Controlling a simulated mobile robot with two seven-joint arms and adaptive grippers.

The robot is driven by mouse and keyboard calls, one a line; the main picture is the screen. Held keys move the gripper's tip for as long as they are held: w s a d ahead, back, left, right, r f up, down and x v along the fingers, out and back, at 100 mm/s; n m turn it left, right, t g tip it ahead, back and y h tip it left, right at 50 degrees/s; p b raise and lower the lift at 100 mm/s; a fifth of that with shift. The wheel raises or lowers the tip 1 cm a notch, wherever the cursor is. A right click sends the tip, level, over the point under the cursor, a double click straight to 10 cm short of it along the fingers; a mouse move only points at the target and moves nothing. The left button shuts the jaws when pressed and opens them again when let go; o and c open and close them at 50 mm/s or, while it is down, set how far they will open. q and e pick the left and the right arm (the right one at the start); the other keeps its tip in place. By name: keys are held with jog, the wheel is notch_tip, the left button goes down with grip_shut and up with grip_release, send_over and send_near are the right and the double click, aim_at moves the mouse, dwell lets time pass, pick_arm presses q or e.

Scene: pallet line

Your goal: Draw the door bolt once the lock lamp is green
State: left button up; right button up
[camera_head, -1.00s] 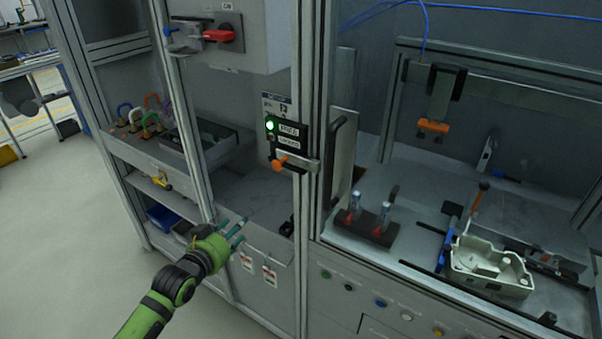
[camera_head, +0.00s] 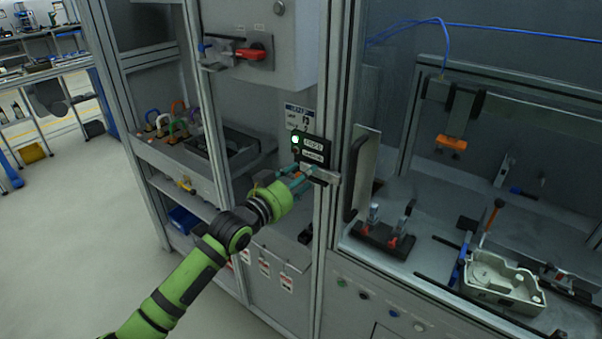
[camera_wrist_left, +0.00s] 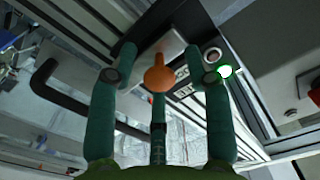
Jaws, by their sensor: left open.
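The lock box (camera_head: 313,150) is on the door post, and its lock lamp (camera_head: 295,139) glows green. The lamp (camera_wrist_left: 225,72) also glows in the left wrist view. The door bolt's metal bar (camera_head: 325,176) sits just below the box. The bolt's orange knob (camera_wrist_left: 158,76) is plain in the left wrist view, but my fingers hide it in the head view. My left gripper (camera_head: 299,178) is open, its teal fingers at the bolt. In the left wrist view the fingertips (camera_wrist_left: 160,58) stand on either side of the knob, with gaps visible. My right gripper is out of view.
The black door handle (camera_head: 357,178) stands upright right of the bolt. A red-handled switch (camera_head: 250,54) is on the cabinet above. Coloured padlocks (camera_head: 172,118) stand on a shelf at left. A pale casting (camera_head: 503,283) lies inside the cell at right.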

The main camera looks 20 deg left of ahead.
pick_arm(q)
jog(key=shift+w, duration=0.1)
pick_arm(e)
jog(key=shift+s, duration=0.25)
pick_arm(q)
grip_shut()
jog(key=a+b, duration=0.1)
jog(key=a, duration=0.1)
jog(key=w+a+b, duration=0.1)
jog(key=a, duration=0.1)
jog(key=shift+w+r, duration=0.15)
jog(key=shift+w, duration=0.05)
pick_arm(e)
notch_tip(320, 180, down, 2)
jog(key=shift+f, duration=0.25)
pick_arm(q)
jog(key=shift+c, duration=0.5)
grip_release()
jog(key=shift+a, duration=0.1)
jog(key=shift+o, duration=0.5)
jog(key=shift+w+a, duration=0.1)
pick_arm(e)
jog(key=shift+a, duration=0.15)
